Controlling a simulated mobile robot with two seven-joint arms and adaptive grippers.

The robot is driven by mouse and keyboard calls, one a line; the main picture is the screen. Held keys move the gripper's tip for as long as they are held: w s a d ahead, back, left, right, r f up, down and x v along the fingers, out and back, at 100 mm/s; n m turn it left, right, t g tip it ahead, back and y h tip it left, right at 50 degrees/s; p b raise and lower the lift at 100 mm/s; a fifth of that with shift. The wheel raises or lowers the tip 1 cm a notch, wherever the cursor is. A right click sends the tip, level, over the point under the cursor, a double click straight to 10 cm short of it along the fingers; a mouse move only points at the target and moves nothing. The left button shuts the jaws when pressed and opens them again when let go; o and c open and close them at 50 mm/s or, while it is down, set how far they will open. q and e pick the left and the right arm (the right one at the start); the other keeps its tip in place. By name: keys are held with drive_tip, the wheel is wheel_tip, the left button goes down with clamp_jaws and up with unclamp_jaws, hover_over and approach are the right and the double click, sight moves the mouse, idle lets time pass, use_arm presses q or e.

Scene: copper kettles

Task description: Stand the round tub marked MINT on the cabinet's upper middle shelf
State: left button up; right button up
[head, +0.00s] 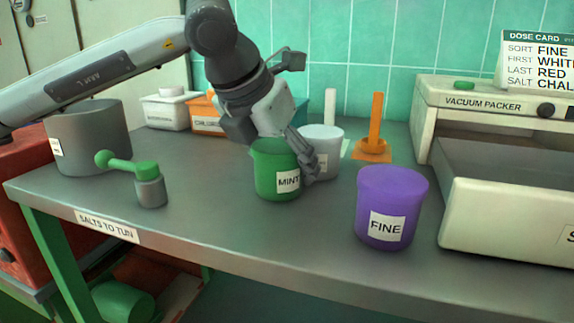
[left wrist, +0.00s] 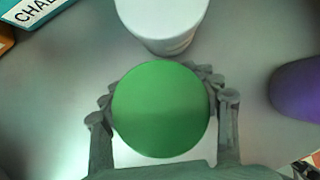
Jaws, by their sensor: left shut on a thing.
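The round green tub marked MINT (head: 277,162) is upright at the middle of the grey bench, its label facing the front. My left gripper (head: 288,160) reaches down from behind it and is shut on it. In the left wrist view the tub's round green top (left wrist: 160,108) sits between the two fingers (left wrist: 160,95), one on each side. I cannot tell whether its base touches the bench. The cabinet's upper middle shelf is not identifiable in these frames. My right gripper is not in view.
A white tub (head: 322,150) stands close behind the MINT tub. A purple tub marked FINE (head: 391,200) stands to the right, near the vacuum packer (head: 480,100). A grey pot (head: 90,140) and a green-handled scoop (head: 150,185) are left. Bare bench lies in front.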

use_arm(q)
drive_tip(key=o, duration=1.3)
